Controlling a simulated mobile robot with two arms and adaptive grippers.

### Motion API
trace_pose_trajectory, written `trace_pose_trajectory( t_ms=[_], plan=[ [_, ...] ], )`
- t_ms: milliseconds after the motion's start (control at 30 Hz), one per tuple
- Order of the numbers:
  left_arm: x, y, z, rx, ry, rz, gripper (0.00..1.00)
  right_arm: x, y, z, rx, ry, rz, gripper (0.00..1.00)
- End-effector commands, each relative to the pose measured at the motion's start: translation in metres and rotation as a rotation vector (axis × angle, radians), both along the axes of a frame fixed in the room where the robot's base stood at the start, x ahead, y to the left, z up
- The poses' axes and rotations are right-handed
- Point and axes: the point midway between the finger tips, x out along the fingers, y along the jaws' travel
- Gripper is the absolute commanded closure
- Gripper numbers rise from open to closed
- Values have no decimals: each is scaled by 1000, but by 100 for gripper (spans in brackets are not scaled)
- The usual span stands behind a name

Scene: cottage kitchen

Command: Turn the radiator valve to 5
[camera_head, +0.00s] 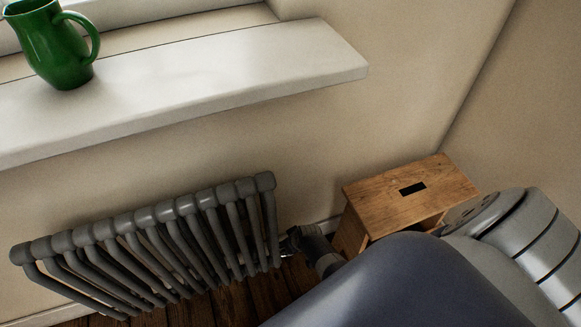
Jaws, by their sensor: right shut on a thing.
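The grey column radiator (150,240) stands against the wall below the window sill. My right gripper (293,240) is at the radiator's right end, low down, reached over by my large dark arm from the lower right. It is shut on the radiator valve, which is mostly hidden by the gripper and very small here. The valve's numbers and setting cannot be read. My left gripper is not in view.
A wooden step stool (410,192) with a slot in its top stands right of the radiator, close behind my right arm. A white window sill (220,85) juts out above, with a green jug (55,45) on it. The dark wooden floor (210,308) shows below the radiator.

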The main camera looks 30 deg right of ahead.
Motion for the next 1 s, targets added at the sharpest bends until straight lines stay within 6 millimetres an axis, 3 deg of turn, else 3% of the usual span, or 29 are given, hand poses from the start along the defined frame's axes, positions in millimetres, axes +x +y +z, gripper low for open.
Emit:
trace_pose_trajectory(
  t_ms=[300, 800, 833, 900, 1000],
  plan=[
    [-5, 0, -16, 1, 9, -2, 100, -2, 1, -1, 1, 6, -107, 90],
    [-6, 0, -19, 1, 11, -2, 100, -3, 1, -2, 2, 6, -123, 90],
    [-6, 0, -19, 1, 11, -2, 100, -3, 1, -2, 2, 6, -123, 62],
    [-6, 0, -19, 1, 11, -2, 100, -3, 1, -2, 2, 6, -123, 46],
    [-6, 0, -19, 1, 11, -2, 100, -2, 1, -1, 2, 4, -122, 46]
  ],
)
